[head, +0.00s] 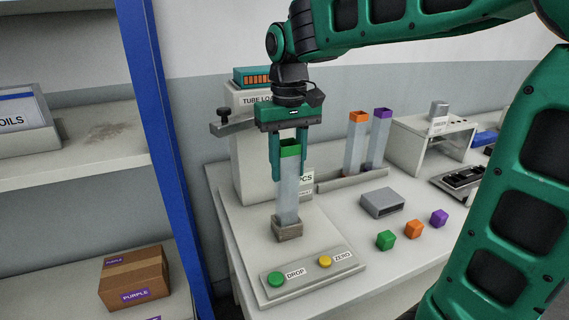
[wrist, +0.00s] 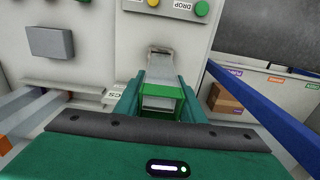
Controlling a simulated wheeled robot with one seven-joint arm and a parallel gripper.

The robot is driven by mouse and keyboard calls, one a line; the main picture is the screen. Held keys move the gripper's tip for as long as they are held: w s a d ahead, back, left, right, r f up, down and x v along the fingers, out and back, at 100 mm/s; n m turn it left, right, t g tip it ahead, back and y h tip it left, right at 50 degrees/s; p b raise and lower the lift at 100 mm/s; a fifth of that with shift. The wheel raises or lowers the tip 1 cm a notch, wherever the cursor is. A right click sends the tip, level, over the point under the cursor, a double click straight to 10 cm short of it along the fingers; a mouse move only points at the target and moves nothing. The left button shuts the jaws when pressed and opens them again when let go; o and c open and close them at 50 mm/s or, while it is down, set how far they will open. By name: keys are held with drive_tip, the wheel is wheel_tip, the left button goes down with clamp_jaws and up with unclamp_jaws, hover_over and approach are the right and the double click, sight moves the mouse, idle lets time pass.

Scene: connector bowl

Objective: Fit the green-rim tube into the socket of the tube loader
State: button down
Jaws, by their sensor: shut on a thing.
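The green-rim tube (head: 288,196) is clear and square, with a green rim (head: 289,149) at its top. My gripper (head: 290,175) is shut on it near the upper part, and the tube stands about upright. Its lower end meets the grey-brown socket (head: 287,231) of the tube loader (head: 254,170). I cannot tell how deep the tube sits in the socket. In the wrist view the green rim (wrist: 162,102) lies between the fingers, and the socket (wrist: 161,58) shows beyond it, partly covered by the tube.
A panel with a green DROP button (head: 275,279) and yellow ZERO button (head: 325,261) lies in front of the socket. Orange-rim (head: 355,140) and purple-rim (head: 379,138) tubes stand in a rack behind right. A grey block (head: 382,203) and small cubes (head: 412,229) lie right. A blue post (head: 160,140) stands left.

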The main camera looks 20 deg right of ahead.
drive_tip(key=shift+f, duration=0.35)
drive_tip(key=c, duration=1.1)
unclamp_jaws()
wheel_tip(320, 180, up, 11)
drive_tip(key=shift+f, duration=0.15)
